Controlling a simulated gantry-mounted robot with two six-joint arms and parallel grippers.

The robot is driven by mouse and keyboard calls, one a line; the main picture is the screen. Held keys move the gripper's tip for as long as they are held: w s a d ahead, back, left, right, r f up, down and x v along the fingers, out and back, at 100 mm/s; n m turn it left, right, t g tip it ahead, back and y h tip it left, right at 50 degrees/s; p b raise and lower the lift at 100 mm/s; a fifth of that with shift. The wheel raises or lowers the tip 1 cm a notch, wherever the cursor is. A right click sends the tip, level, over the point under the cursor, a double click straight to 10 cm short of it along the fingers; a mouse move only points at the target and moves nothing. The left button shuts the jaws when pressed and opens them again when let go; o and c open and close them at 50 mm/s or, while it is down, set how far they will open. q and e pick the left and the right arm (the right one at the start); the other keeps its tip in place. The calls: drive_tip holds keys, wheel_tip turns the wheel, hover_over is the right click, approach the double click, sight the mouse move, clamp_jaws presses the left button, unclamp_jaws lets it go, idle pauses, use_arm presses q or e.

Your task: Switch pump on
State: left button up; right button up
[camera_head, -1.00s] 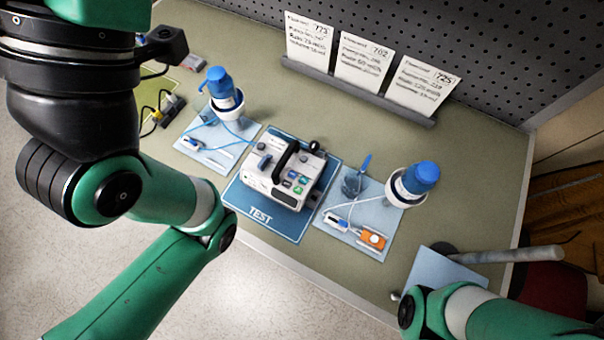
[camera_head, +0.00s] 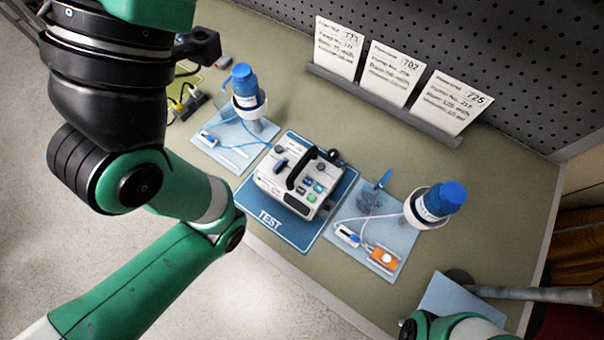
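The infusion pump (camera_head: 298,184) is a white box with a black carry handle on top and several coloured buttons on its near right face. It sits on the blue TEST mat (camera_head: 272,223) in the middle of the bench. I cannot tell from here whether its display is lit. My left arm comes in from the left, but its gripper is out of the picture. Part of my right arm shows at the bottom right; its gripper is not in view.
Light blue mats with blue-capped bottles (camera_head: 246,86) (camera_head: 441,201) and tubing flank the pump. An orange device (camera_head: 384,257) lies on the right mat. Three cards (camera_head: 393,72) stand at the back. A grey rod (camera_head: 535,294) lies at right. The front bench strip is clear.

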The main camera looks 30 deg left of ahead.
use_arm(q)
clamp_jaws()
idle(1.5)
